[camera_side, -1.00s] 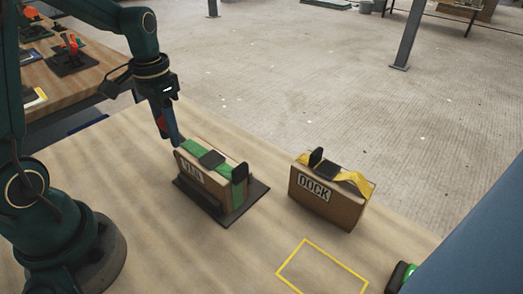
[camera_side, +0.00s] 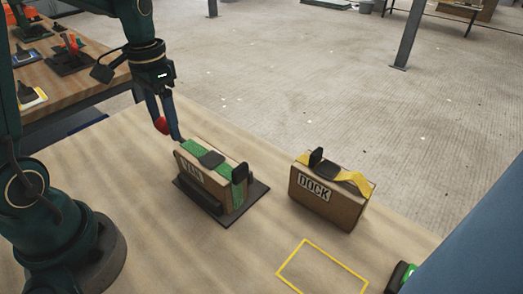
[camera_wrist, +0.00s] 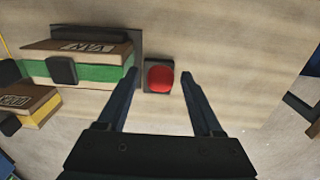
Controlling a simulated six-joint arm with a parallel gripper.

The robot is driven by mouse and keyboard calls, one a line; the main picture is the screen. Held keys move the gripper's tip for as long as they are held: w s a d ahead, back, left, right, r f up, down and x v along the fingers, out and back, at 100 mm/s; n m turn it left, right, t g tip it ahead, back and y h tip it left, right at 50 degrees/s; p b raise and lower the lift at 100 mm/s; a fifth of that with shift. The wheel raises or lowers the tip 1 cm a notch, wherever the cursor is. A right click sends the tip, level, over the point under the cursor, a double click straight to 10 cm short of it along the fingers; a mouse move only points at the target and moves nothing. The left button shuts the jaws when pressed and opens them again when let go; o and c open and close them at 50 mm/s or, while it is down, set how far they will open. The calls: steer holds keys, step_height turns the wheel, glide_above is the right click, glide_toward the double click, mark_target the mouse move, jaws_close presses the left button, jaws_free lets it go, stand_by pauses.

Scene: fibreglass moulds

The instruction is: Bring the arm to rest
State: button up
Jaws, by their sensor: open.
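My gripper (camera_side: 167,118) is at the far left of the wooden table, behind the box labelled VAN. In the wrist view my gripper (camera_wrist: 160,78) has two dark fingers spread apart with nothing held. A red round button on a dark square base (camera_wrist: 160,77) shows between and beyond the fingertips. In the side view the red button (camera_side: 160,125) is partly hidden by the fingers. I cannot tell whether the fingers touch it.
The VAN box (camera_side: 208,172) with a green strap stands in a dark holder (camera_side: 257,190). The DOCK box (camera_side: 330,200) with a yellow strap stands to its right. A yellow outline (camera_side: 281,270) on the table is empty. A blue panel (camera_side: 475,235) is at the right.

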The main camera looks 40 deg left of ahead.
steer(key=shift+r, duration=1.1)
steer(key=shift+r, duration=0.1)
steer(key=shift+d+r, duration=0.15)
steer(key=shift+r, duration=0.5)
steer(key=shift+d+r, duration=0.15)
steer(key=shift+r, duration=0.45)
steer(key=s+d+r+t, duration=0.1)
steer(key=s+d+t, duration=0.4)
steer(key=s+d, duration=0.4)
steer(key=shift+d+r+t, duration=0.2)
steer(key=shift+d+t, duration=0.1)
steer(key=shift+d, duration=0.45)
